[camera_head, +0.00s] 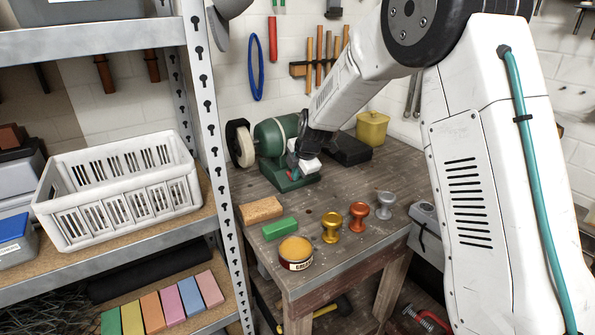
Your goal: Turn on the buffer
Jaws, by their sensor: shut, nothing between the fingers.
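The buffer (270,138) is a green bench machine at the back of the wooden workbench. Its pale round wheel (241,146) faces left. My arm reaches in from the right, and my gripper (293,172) is shut and empty, low at the front of the buffer's base (290,184). A small red part shows right at the fingertips. I cannot tell whether the fingers touch it. The buffer's right side is hidden behind my arm's end, and whether the wheel spins cannot be told.
On the workbench (330,190) stand a brown block (261,210), a green bar (280,228), a round tin (296,252), several metal knobs (358,215) and a yellow container (372,128). A metal shelf with a white crate (120,190) stands close on the left.

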